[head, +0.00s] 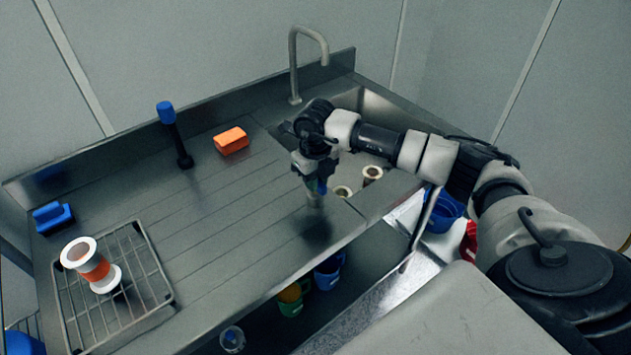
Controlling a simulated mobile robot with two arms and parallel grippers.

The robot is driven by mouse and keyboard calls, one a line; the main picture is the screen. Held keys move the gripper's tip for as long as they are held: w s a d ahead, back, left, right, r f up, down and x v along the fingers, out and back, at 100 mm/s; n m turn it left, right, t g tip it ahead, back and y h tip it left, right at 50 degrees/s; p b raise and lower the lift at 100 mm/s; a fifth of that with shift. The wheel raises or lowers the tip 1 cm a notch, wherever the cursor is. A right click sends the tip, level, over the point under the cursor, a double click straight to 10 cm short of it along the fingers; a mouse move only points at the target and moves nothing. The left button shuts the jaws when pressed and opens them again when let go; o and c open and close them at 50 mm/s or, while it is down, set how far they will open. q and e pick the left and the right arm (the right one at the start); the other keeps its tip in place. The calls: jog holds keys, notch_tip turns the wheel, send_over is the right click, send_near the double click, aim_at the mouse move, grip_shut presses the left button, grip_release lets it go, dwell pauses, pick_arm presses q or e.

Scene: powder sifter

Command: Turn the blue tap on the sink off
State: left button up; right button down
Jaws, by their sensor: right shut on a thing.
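A tall grey gooseneck faucet (294,62) stands at the back edge of the sink (392,116). I cannot make out a blue tap handle on it; my right arm covers part of the sink. My right gripper (316,186) points down at the sink's left front side. It is shut on a small pale thing (315,200), mostly hidden by the fingers, with some blue beside it. I cannot tell what it is. A black post with a blue top (166,113) stands upright on the counter at the back left. My left gripper is out of view.
An orange block (231,141) and a blue block (53,217) lie on the counter (215,225). Pale cylinders (372,174) are in the sink. Blue containers (328,272) sit below. The middle counter is clear.

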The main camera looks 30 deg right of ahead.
jog(key=shift+r, duration=0.15)
jog(key=c, duration=1.1)
grip_release()
jog(key=shift+o, duration=0.2)
notch_tip(320, 180, up, 11)
jog(key=b, duration=0.2)
jog(key=shift+f, duration=0.2)
